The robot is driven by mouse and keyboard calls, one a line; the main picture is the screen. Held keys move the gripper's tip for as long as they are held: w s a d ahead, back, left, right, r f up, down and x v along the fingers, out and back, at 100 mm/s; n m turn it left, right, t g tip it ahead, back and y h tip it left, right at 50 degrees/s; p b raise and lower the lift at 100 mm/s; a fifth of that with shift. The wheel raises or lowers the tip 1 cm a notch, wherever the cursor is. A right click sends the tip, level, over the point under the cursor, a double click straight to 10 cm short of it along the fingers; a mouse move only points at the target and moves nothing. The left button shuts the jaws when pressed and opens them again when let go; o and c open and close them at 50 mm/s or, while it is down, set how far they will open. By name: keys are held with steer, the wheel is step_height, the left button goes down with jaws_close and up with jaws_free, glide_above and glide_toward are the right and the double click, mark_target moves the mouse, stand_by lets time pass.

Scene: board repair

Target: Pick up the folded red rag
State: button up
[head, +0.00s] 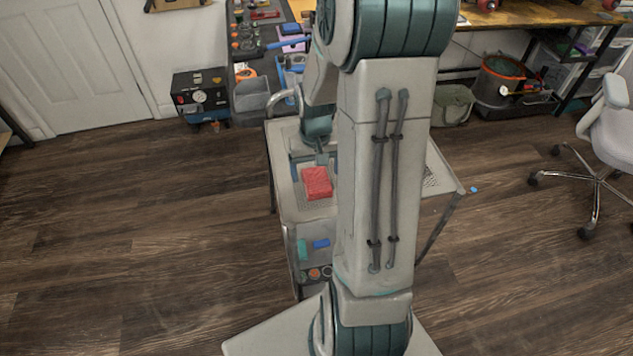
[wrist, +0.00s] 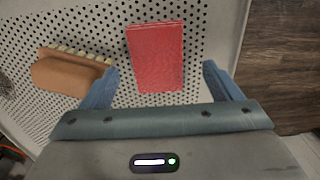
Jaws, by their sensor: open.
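The folded red rag (head: 317,183) lies on the perforated top of a grey cart (head: 285,190) in the head view. In the wrist view the rag (wrist: 156,57) is a flat red rectangle on the perforated surface. My gripper (wrist: 160,82) is open, its two blue fingers apart. The rag's near end shows between the fingers, with a gap on each side. I cannot tell how high the fingers are above the surface. In the head view my gripper (head: 308,162) is just behind the rag, partly hidden by my arm.
A brush with a brown back (wrist: 68,75) lies left of the rag, close to the left finger. The cart's edge (wrist: 238,35) is to the right, with wood floor beyond. A workbench (head: 540,12) stands at the back, and an office chair (head: 605,120) is at the right.

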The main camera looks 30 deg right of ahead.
mark_target(316, 179)
steer(key=shift+f, duration=1.55)
steer(key=c, duration=1.1)
steer(key=shift+o, duration=0.2)
steer(key=shift+d+r, duration=0.1)
steer(key=shift+r, duration=0.55)
step_height(316, 179, up, 3)
steer(key=shift+f, duration=0.1)
steer(key=w+d+r, duration=0.4)
steer(key=d+r, duration=0.3)
steer(key=d, duration=0.3)
steer(key=shift+w+d+p, duration=0.3)
steer(key=shift+w+p, duration=0.05)
